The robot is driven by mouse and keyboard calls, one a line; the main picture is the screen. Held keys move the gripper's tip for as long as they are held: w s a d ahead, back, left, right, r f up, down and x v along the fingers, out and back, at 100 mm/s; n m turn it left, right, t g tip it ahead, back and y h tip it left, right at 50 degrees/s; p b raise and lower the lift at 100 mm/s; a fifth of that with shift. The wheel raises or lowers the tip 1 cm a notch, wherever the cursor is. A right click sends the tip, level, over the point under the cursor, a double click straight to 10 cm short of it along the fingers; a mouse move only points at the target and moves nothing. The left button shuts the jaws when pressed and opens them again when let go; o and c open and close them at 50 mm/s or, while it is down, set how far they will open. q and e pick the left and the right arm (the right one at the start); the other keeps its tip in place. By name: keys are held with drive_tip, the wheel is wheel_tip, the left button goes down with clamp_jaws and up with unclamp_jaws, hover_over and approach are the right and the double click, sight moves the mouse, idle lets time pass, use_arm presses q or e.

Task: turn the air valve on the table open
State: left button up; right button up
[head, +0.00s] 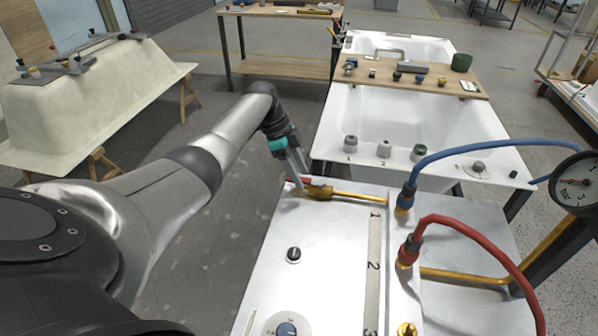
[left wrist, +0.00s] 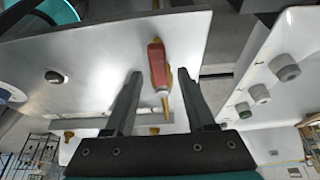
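The air valve is a brass fitting (head: 320,192) with a red lever (head: 299,181), at the far left corner of the pale metal table (head: 325,250). A brass pipe (head: 358,197) runs right from it, beside the number 1. My left gripper (head: 296,178) reaches down over the valve, its fingers partly hiding the lever. In the left wrist view the red lever (left wrist: 157,62) shows between the tips of the two open fingers (left wrist: 159,76), lying lengthwise along them. I see no clear contact with either finger. My right gripper is not in view.
A blue hose (head: 470,149) and a red hose (head: 482,235) rise from brass fittings at the table's right side. A pressure gauge (head: 575,183) stands at far right. A black knob (head: 293,254) and dial (head: 287,329) sit nearer. White tub shells (head: 455,115) stand behind.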

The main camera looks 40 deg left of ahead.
use_arm(q)
drive_tip(key=shift+r, duration=0.1)
drive_tip(key=p+v, duration=0.1)
drive_tip(key=v, duration=1.4)
drive_tip(key=shift+p, duration=0.4)
drive_tip(key=shift+s+a, duration=0.1)
